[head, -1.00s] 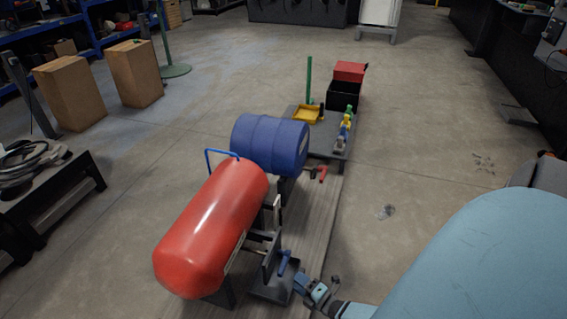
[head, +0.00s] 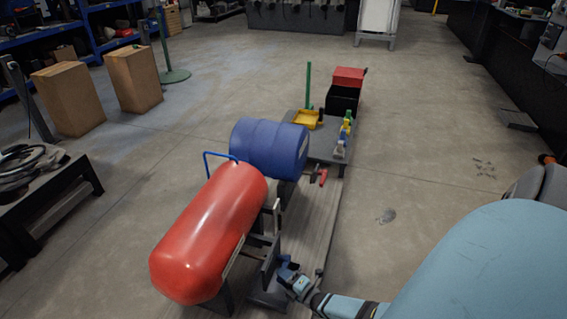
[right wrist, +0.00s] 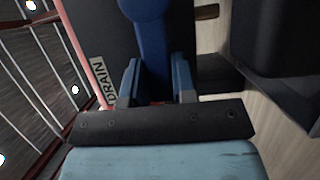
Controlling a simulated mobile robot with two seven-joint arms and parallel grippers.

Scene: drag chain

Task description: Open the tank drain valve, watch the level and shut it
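The red tank (head: 211,232) lies on a dark stand. My right gripper (head: 288,277) is at the drain end beside it, low on the right of the stand. In the right wrist view a blue valve handle (right wrist: 154,48) runs down between my two fingers (right wrist: 158,82), one on each side with almost no gap. I cannot tell whether they press on it. A DRAIN label (right wrist: 105,84) is left of the fingers. The valve body and the handle's lower end are hidden. My left gripper is out of view. No level gauge can be read.
A blue drum (head: 268,148) lies behind the tank. A red-handled part (head: 322,176) is near it. A low grey platform (head: 318,150) holds a yellow tray, bottles and a black box with a red top. Open floor (head: 430,170) is to the right.

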